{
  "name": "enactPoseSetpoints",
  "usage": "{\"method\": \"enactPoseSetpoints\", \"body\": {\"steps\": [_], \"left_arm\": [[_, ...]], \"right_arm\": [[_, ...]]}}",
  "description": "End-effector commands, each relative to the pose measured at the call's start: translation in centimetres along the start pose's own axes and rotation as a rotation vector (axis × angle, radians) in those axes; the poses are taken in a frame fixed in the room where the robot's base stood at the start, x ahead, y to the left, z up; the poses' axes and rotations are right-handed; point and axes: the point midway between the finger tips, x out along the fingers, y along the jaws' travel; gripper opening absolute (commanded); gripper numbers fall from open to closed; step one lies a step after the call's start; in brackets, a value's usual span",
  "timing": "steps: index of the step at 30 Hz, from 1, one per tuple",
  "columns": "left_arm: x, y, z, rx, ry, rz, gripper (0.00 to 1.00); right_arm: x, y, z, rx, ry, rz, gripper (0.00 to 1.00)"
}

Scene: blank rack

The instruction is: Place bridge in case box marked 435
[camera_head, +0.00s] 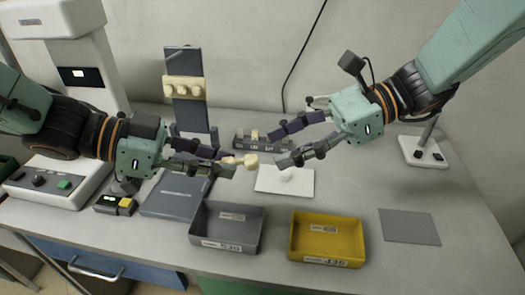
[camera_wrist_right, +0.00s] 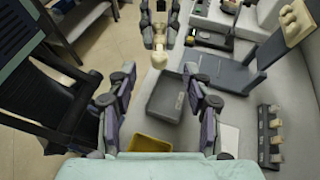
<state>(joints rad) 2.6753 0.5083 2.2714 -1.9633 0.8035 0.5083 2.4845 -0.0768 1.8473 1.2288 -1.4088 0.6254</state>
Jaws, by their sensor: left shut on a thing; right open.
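A small cream dental piece, apparently the bridge (camera_head: 249,160), is held at the fingertips of my left gripper (camera_head: 228,162), above the table behind the grey case box. In the right wrist view the cream piece (camera_wrist_right: 158,59) shows at the tip of my left gripper (camera_wrist_right: 160,35). My right gripper (camera_head: 277,148) is open and empty, just right of the piece; its spread fingers also show in the right wrist view (camera_wrist_right: 160,82). The yellow case box marked 435 (camera_head: 327,262) stands at the front middle; its inside looks empty apart from a label. It also shows in the right wrist view (camera_wrist_right: 152,144).
A grey case box (camera_head: 225,244) with a different number stands left of the yellow one. Behind are a white pad (camera_head: 270,180), a small rack (camera_head: 243,141) with cream pieces and an upright stand (camera_head: 184,60). A flat grey plate (camera_head: 409,227) lies right.

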Motion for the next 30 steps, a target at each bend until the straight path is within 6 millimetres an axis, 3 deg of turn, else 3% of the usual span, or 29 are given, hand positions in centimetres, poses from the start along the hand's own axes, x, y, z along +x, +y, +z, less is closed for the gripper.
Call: {"method": "enactPoseSetpoints", "body": {"steps": [9, 22, 30], "left_arm": [[0.0, 0.0, 0.0, 0.0, 0.0, 0.0, 0.0], [0.0, 0.0, 0.0, 0.0, 0.0, 0.0, 0.0], [0.0, 0.0, 0.0, 0.0, 0.0, 0.0, 0.0]], "right_arm": [[4.1, 0.1, -0.1, 0.001, 0.002, 0.002, 0.51], [4.9, 0.0, -0.1, 0.0, 0.0, 0.0, 0.51], [4.9, 0.0, -0.1, 0.0, 0.0, 0.0, 0.3]]}}
